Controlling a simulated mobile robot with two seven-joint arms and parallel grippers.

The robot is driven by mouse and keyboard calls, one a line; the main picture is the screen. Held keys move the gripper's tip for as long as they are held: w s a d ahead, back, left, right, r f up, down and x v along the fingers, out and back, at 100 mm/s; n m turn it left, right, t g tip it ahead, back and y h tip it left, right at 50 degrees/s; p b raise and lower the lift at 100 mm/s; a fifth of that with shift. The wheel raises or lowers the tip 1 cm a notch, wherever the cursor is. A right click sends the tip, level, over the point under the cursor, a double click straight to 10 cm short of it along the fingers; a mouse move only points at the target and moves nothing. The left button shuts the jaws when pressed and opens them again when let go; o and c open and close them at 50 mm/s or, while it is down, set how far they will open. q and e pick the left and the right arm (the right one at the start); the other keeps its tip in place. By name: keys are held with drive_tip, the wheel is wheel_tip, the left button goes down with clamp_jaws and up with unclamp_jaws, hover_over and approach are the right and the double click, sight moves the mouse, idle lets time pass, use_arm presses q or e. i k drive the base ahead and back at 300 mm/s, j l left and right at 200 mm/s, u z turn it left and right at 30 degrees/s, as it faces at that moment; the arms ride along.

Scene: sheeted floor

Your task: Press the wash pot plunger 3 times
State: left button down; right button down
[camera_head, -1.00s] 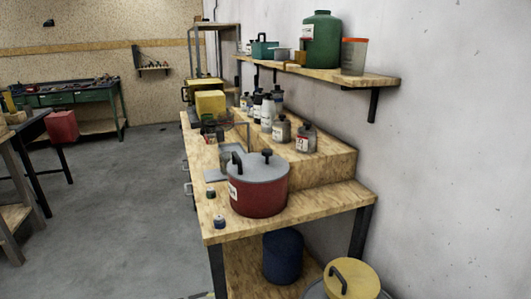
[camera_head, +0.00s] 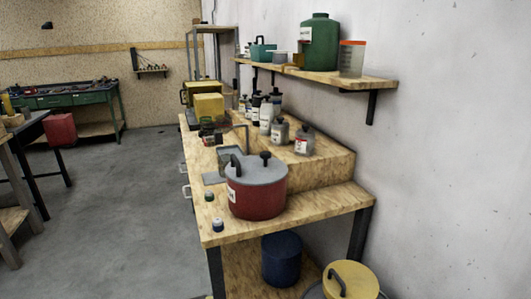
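The wash pot (camera_head: 258,198) is a dark red round pot with a grey lid, standing on the near end of the wooden workbench. A black plunger knob (camera_head: 265,156) stands up from the lid, and a black curved handle (camera_head: 236,166) is at the lid's left side. A white label is on the pot's left front. Neither of my grippers shows in the head view.
Two small jars (camera_head: 218,225) stand at the bench's left edge. Several bottles (camera_head: 280,131) stand on the raised step behind the pot. A wall shelf (camera_head: 330,77) holds a green jug (camera_head: 320,42). Open grey floor (camera_head: 110,210) lies left of the bench.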

sight(264, 155)
drive_tip(key=z, duration=0.35)
drive_tip(key=i+j+z, duration=0.15)
drive_tip(key=j+z, duration=0.15)
drive_tip(key=i+j+z, duration=0.15)
drive_tip(key=j+z, duration=0.15)
drive_tip(key=j, duration=0.2)
drive_tip(key=i+j+z, duration=0.15)
drive_tip(key=j, duration=0.25)
drive_tip(key=j+z, duration=0.1)
drive_tip(key=j, duration=0.35)
drive_tip(key=i+j, duration=0.1)
drive_tip(key=j, duration=1)
drive_tip(key=i+j, duration=0.15)
drive_tip(key=j, duration=0.4)
drive_tip(key=z, duration=0.05)
